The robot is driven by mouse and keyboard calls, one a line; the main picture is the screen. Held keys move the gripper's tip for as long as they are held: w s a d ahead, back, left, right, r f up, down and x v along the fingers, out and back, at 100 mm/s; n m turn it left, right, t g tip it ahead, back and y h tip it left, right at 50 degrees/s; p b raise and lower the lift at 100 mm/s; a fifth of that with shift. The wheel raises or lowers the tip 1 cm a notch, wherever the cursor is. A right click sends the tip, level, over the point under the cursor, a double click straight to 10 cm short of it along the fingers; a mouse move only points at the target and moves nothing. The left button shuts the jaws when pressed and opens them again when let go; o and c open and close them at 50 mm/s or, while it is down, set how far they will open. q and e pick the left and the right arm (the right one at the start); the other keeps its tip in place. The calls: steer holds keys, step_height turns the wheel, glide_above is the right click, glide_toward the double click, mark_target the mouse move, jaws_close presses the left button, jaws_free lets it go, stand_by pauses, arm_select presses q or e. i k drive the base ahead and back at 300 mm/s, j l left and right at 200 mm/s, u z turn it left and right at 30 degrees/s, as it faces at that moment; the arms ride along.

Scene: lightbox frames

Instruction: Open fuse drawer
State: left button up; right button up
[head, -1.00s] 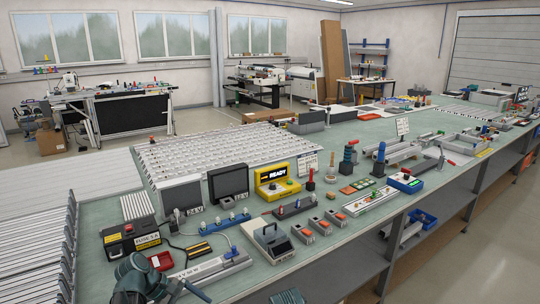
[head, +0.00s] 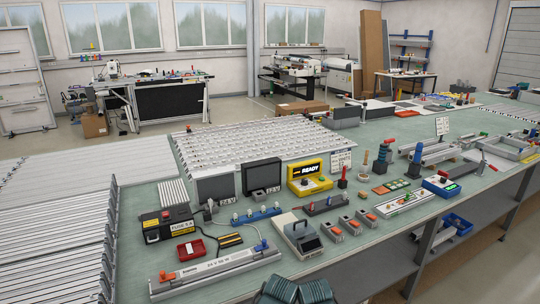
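The fuse unit is a black box (head: 180,218) at the left of the bench in the head view. Its front bears a pale label reading about "FUSE 5 A" and a yellow strip below it, and an orange spot shows on it. I cannot tell any gap at the drawer front, which looks flush. A small red tray (head: 190,250) lies just in front of the box. Dark ribbed parts of my arms show at the bottom middle edge, well to the right of the box. Neither gripper's fingers are in view.
Black-and-yellow strips (head: 230,240) and a row of blue-based parts (head: 256,216) are to the right. Dark screens (head: 262,176) stand behind. A grey-topped device (head: 298,236) stands right.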

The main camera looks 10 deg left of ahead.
mark_target(152, 236)
steer(key=u, duration=0.35)
steer(key=k+j+u, duration=0.1)
steer(key=u, duration=0.3)
steer(key=k+j+u, duration=0.1)
steer(key=u, duration=0.25)
